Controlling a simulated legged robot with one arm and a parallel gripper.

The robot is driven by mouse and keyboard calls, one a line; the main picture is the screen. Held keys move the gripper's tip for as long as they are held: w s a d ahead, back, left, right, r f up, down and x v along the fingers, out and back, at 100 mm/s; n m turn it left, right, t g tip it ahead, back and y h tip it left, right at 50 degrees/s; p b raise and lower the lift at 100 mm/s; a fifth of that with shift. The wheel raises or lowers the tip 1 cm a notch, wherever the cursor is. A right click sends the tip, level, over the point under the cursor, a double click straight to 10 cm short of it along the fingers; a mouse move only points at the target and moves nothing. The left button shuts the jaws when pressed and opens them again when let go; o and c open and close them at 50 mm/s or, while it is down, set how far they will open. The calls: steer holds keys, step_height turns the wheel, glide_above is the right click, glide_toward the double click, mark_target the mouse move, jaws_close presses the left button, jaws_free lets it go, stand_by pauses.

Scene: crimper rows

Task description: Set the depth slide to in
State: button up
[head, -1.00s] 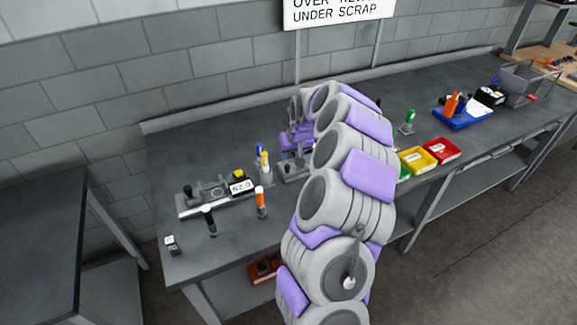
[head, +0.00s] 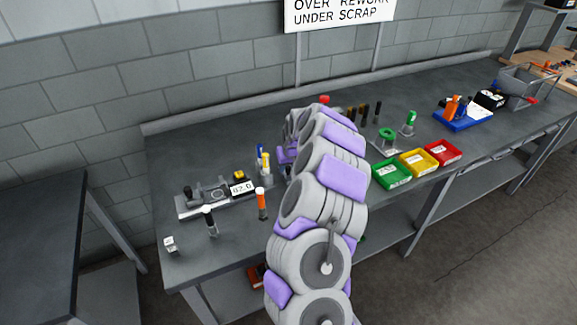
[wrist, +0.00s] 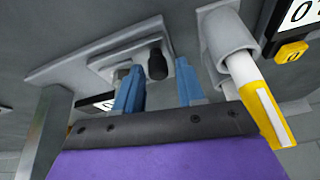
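In the wrist view, my gripper (wrist: 159,88) is open, with its two blue fingertips apart. A black knob (wrist: 157,63) on a light grey plate (wrist: 95,58) shows between and just beyond the fingertips. It looks like the handle of the depth slide, but I cannot tell for sure, nor read its setting. No contact with the knob is visible. In the head view my arm covers the gripper and this fixture.
Close right of the fingers, a yellow-and-white marker (wrist: 265,110) sits in a grey holder (wrist: 228,40). A gauge with a numbered display (head: 242,189) stands left on the bench. Green (head: 392,175), yellow (head: 419,162) and red (head: 444,152) bins lie right of my arm.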

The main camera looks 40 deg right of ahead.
steer(key=shift+d, duration=0.1)
jaws_close()
stand_by(0.3)
